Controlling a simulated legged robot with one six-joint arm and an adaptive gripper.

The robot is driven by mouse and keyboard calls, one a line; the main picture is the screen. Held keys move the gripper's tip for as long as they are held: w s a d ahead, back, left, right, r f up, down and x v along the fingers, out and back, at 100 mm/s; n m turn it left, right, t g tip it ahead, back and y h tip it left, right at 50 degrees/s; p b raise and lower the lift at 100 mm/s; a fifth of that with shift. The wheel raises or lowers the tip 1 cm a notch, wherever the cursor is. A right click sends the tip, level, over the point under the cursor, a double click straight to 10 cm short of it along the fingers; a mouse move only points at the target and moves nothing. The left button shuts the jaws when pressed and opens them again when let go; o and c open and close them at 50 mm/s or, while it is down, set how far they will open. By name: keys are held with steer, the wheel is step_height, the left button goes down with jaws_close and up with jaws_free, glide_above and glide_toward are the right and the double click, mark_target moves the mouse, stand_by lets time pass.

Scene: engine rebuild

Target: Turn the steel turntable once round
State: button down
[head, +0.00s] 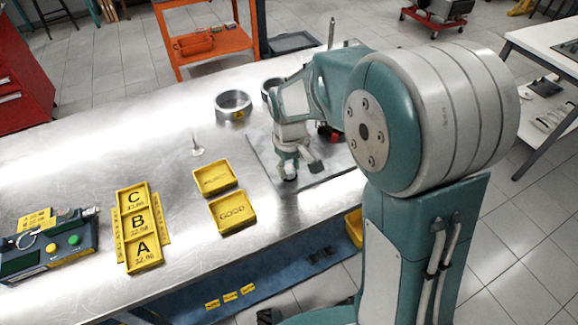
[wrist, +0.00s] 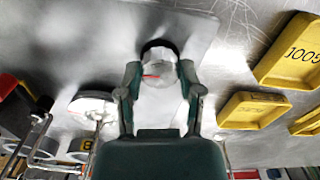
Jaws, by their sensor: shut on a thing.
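My gripper (head: 289,174) reaches down over the grey plate (head: 262,150) on the bench. In the wrist view, its two fingers (wrist: 160,80) are closed on opposite sides of a small round pale steel piece with a short red mark and a dark rim at its far side. I take this piece to be the steel turntable (wrist: 158,60). In the head view, my gripper hides most of it. A pale round disc on a thin stand (wrist: 92,104) stands beside the gripper at left in the wrist view.
Yellow trays, one marked GOOD (head: 232,213), lie left of the plate. A steel ring (head: 233,105) stands behind them. A small pale stand (head: 197,148), the A-B-C tray (head: 139,228) and a gauge box (head: 52,252) are farther left. Bare bench lies between.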

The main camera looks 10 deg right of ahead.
mark_target(288, 168)
steer(key=n, duration=0.4)
steer(key=shift+w+n, duration=0.15)
steer(key=shift+n, duration=0.25)
stand_by(0.4)
steer(key=shift+c, duration=1.3)
jaws_free()
steer(key=shift+a, duration=0.1)
step_height(288, 168, up, 12)
